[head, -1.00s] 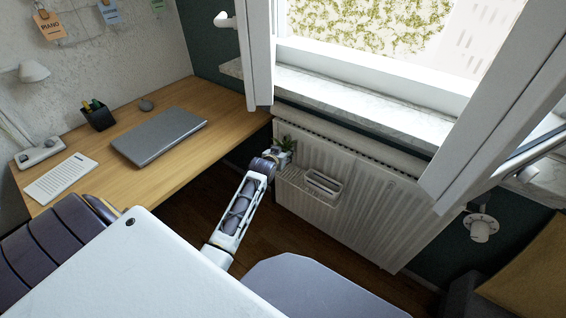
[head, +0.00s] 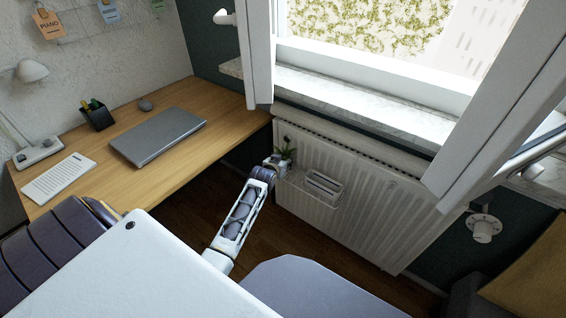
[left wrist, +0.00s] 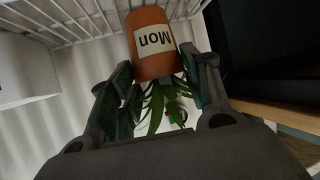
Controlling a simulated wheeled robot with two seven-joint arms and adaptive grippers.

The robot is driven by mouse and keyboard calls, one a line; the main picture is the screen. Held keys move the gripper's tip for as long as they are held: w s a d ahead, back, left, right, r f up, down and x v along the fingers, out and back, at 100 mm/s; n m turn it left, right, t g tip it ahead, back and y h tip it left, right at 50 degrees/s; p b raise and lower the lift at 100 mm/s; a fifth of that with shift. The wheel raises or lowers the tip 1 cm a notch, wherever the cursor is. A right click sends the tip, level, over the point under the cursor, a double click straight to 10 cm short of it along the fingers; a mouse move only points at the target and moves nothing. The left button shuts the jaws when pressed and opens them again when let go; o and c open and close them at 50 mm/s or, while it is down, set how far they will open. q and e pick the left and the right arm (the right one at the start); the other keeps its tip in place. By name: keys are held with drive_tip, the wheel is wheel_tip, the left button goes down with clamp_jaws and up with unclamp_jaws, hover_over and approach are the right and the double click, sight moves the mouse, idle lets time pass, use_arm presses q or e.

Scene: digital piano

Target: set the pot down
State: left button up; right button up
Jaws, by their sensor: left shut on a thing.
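My left gripper (head: 272,163) reaches to the radiator, at the left end of a white wire rack (head: 308,199). In the left wrist view, my left gripper (left wrist: 160,84) is shut on an orange pot (left wrist: 153,58) with a white label reading "Mon". The pot appears upside down in that picture, its green leaves (left wrist: 162,105) hanging toward the palm. The plant also shows in the head view (head: 287,156); the pot there is mostly hidden. The rack's wires (left wrist: 75,30) lie by the pot's base; I cannot tell if they touch. My right gripper is not in view.
A white container (head: 324,186) sits in the rack, right of the plant. The radiator (head: 365,215) stands behind, under the window sill (head: 350,105). The wooden desk (head: 190,150) with a closed laptop (head: 158,137) is at left.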

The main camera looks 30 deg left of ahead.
use_arm(q)
drive_tip(key=shift+f, duration=0.2)
idle(0.3)
drive_tip(key=o, duration=1.2)
drive_tip(key=shift+f, duration=0.15)
